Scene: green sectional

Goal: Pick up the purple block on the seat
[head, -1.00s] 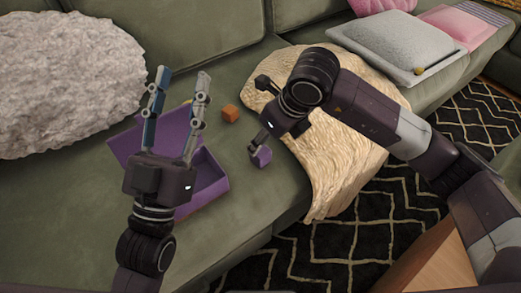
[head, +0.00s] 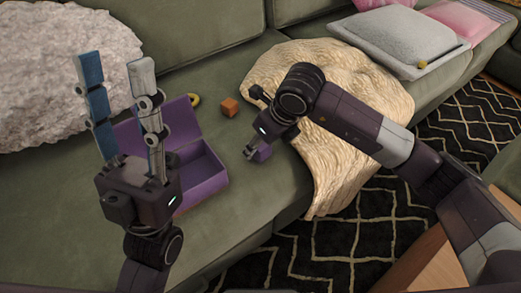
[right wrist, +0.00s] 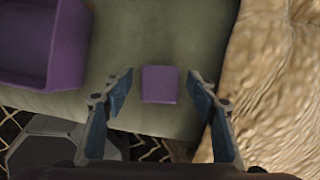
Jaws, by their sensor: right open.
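The purple block (head: 265,153) is on the green seat (head: 265,200) near its front edge, partly hidden by a finger of my right gripper (head: 254,122) in the head view. In the right wrist view the block (right wrist: 160,84) shows whole, between the two open fingertips (right wrist: 161,77), with a gap on each side. I cannot tell how far above the seat the fingertips are. My left gripper (head: 114,62) is open and empty, fingers pointing up, in front of the open purple box.
The open purple box (head: 205,180) stands left of the block. An orange cube (head: 229,107) and a yellow ring (head: 195,99) lie behind it. A cream throw (head: 345,100) drapes over the seat close on the right. A fluffy white cushion (head: 65,70) is at far left.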

